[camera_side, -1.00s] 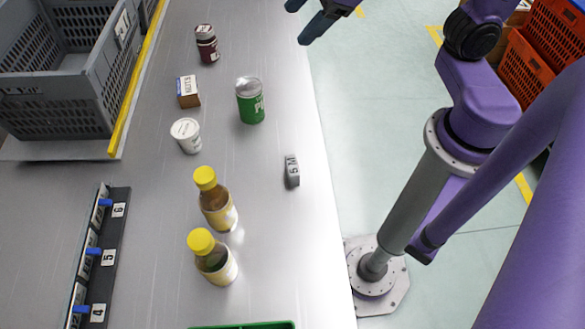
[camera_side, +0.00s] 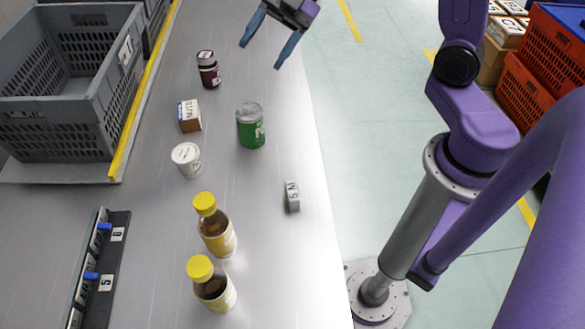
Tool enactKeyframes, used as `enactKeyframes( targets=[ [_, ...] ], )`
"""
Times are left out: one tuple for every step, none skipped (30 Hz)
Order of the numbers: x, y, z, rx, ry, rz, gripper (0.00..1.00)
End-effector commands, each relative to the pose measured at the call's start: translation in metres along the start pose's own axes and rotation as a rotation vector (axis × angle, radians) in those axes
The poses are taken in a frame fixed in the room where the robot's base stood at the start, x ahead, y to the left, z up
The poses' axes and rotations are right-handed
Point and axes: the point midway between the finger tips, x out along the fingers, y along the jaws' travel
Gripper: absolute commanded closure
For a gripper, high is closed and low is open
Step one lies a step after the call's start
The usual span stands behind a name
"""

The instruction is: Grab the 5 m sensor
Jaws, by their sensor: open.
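The 5 m sensor is a small grey block (camera_side: 292,196) with dark lettering on its face, lying on the metal table near its right edge. My gripper (camera_side: 260,54) is at the top of the view with its two blue fingers spread apart and nothing between them. It is well beyond the sensor in the picture, above the far part of the table, and touches nothing.
A green can (camera_side: 250,128), a white tub (camera_side: 187,159), a small box (camera_side: 190,116) and a dark red jar (camera_side: 208,70) stand beyond the sensor. Two yellow-capped bottles (camera_side: 215,228) (camera_side: 212,286) stand nearer, to the left. A grey crate (camera_side: 60,120) is at the left. Table around the sensor is clear.

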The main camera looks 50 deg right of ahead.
Motion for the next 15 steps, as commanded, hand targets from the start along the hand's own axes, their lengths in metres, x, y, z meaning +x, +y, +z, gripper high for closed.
enactKeyframes(
  targets=[
    [-0.004, -0.009, 0.002, 0.011, 0.030, -0.042, 0.37],
    [-0.007, -0.014, 0.002, 0.017, 0.048, -0.067, 0.37],
    [-0.011, -0.021, 0.002, 0.025, 0.072, -0.100, 0.37],
    [-0.013, -0.026, 0.002, 0.032, 0.088, -0.123, 0.37],
    [-0.016, -0.031, 0.001, 0.040, 0.105, -0.147, 0.37],
    [-0.020, -0.037, 0.001, 0.050, 0.126, -0.175, 0.37],
    [-0.023, -0.042, 0.001, 0.058, 0.142, -0.196, 0.37],
    [-0.026, -0.046, 0.001, 0.065, 0.157, -0.217, 0.37],
    [-0.030, -0.052, 0.000, 0.076, 0.177, -0.244, 0.37],
    [-0.034, -0.056, 0.000, 0.085, 0.192, -0.264, 0.37],
    [-0.037, -0.060, -0.001, 0.094, 0.207, -0.283, 0.37],
    [-0.042, -0.066, -0.001, 0.106, 0.227, -0.310, 0.37],
    [-0.041, -0.070, 0.001, 0.113, 0.236, -0.320, 0.37],
    [-0.036, -0.073, 0.006, 0.114, 0.234, -0.317, 0.37],
    [-0.031, -0.077, 0.012, 0.113, 0.235, -0.316, 0.37]
  ],
)
